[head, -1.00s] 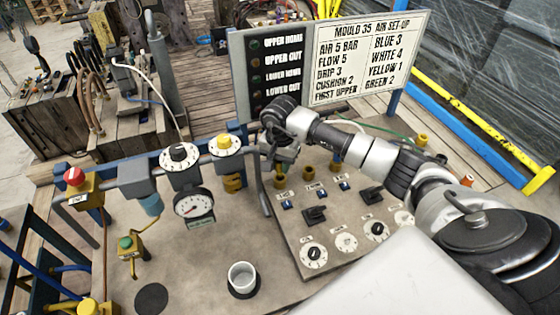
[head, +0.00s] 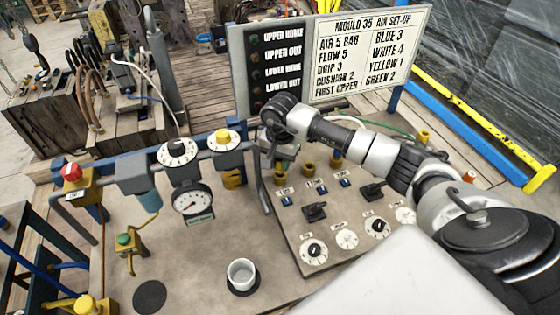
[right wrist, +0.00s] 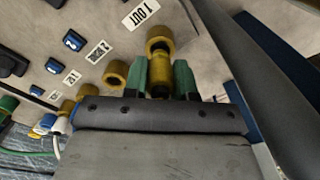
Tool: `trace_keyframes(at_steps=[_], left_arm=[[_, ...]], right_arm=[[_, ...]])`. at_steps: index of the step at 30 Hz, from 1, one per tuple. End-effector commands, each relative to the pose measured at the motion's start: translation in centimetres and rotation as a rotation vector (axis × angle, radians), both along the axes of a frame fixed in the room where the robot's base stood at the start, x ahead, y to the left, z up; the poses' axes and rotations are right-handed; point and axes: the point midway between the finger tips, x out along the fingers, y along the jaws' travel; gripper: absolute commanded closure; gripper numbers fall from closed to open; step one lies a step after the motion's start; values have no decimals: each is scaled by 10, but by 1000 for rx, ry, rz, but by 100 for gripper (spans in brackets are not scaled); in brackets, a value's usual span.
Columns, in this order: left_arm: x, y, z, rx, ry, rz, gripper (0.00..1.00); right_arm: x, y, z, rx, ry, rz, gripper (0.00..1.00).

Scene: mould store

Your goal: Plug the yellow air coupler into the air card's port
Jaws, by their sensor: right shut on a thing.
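My right gripper (right wrist: 160,78) is shut on the yellow coupler (right wrist: 159,82), which sits between its green fingers in the right wrist view. The coupler lines up with the brass port (right wrist: 159,40) beside the label "1 OUT" (right wrist: 142,13). They look close together; I cannot tell whether they are joined. In the head view the right gripper (head: 283,152) is over the panel's back-left corner and hides the coupler. The air card (head: 366,56) stands behind the panel and reads "YELLOW 1". My left gripper is not in view.
More brass ports (head: 308,170) run rightward along the panel (head: 330,238). A bent grey bar (head: 261,180) stands close left of the gripper. A gauge (head: 194,201) and a yellow-topped regulator (head: 223,139) are farther left. A white cup (head: 241,274) stands in front.

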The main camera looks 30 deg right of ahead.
Motion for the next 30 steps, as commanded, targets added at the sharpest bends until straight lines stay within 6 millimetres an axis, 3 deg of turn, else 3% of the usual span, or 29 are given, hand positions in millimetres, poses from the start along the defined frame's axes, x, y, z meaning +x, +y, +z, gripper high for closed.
trace_keyframes(at_steps=[30], left_arm=[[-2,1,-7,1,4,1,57]], right_arm=[[1,-1,-1,-1,-1,-1,97]])
